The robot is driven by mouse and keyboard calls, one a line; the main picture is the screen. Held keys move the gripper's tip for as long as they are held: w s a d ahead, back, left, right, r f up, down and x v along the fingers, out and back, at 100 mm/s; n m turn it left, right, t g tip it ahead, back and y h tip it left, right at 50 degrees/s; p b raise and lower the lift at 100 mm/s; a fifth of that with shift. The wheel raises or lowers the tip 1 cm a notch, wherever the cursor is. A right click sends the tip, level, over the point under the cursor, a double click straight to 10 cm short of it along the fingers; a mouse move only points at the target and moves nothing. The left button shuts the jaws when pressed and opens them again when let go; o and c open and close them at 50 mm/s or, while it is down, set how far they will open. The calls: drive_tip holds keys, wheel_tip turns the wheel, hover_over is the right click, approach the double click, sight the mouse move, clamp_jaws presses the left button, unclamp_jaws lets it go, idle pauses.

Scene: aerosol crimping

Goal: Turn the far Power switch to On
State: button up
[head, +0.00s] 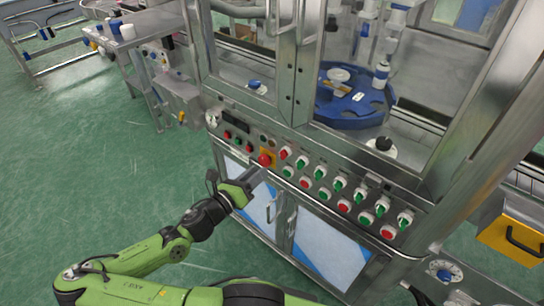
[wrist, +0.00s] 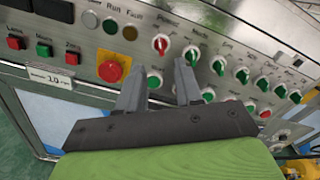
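The Power switch is a red-handled knob on a white collar under the word "Power" in the wrist view (wrist: 160,44). Its handle looks roughly upright; its On and Off marks are too small to read. In the head view it is the red knob at the left end of the upper switch row (head: 285,153). My gripper (wrist: 160,68) is open and empty, its two fingers apart and pointing at the panel just below this switch. In the head view my gripper (head: 240,178) is in front of the panel's lower left part, not visibly touching any switch.
A red emergency stop on a yellow plate (wrist: 112,68) sits left of my fingers. Green-handled switches (wrist: 191,55) and round buttons (wrist: 153,79) crowd the panel to the right and below. Cabinet doors with handles (head: 283,215) are under the panel. Green floor is open at left.

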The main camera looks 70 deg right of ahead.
sight(283, 155)
drive_tip(key=b+x, duration=0.1)
drive_tip(key=x, duration=0.9)
drive_tip(key=shift+b, duration=0.3)
clamp_jaws()
